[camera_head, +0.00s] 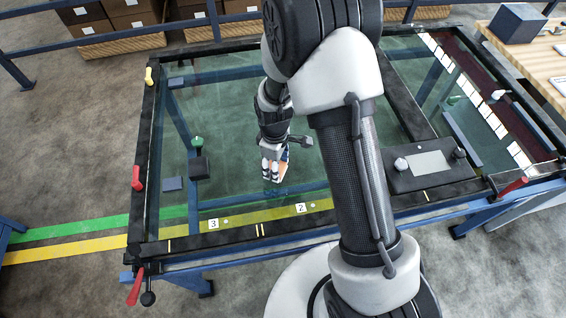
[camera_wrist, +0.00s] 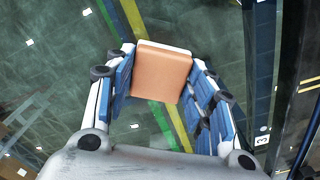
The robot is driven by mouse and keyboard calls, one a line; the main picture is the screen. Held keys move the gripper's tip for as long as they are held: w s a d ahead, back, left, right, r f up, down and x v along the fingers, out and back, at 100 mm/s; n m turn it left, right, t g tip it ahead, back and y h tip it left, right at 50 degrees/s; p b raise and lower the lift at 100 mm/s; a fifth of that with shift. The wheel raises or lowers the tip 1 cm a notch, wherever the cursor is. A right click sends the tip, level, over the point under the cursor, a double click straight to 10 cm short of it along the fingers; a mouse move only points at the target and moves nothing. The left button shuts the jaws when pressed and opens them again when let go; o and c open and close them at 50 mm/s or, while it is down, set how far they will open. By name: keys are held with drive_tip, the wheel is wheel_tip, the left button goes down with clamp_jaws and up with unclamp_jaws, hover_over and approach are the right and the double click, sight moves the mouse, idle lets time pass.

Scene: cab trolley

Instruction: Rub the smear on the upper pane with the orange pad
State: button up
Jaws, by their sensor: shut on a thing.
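The orange pad (camera_wrist: 160,75), a block with a pale edge, is between the two blue-padded fingers of my gripper (camera_wrist: 160,58) in the wrist view. My gripper (camera_head: 272,160) is shut on it. In the head view the pad (camera_head: 283,174) shows partly behind the fingers, low over the large greenish glass pane (camera_head: 235,120). I cannot tell whether the pad touches the glass. A faint darker patch shows on the glass just below the gripper; I cannot tell whether it is the smear or a reflection.
A dark frame (camera_head: 145,150) with coloured handles surrounds the glass. A black box with a grey panel (camera_head: 428,162) sits at the right.

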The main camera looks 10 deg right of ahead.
drive_tip(key=shift+a+r, duration=0.1)
drive_tip(key=shift+a, duration=1.75)
drive_tip(key=shift+a+f, duration=0.2)
drive_tip(key=shift+a, duration=1.55)
drive_tip(key=shift+w, duration=1)
drive_tip(key=shift+d+r, duration=0.15)
drive_tip(key=shift+d, duration=0.75)
drive_tip(key=shift+d+r, duration=0.1)
drive_tip(key=shift+d, duration=0.8)
drive_tip(key=shift+s+d+f, duration=0.1)
drive_tip(key=shift+d+f, duration=0.05)
drive_tip(key=shift+d, duration=3.55)
drive_tip(key=shift+s+d+f, duration=0.1)
drive_tip(key=shift+s+d, duration=0.1)
drive_tip(key=shift+d, duration=1.5)
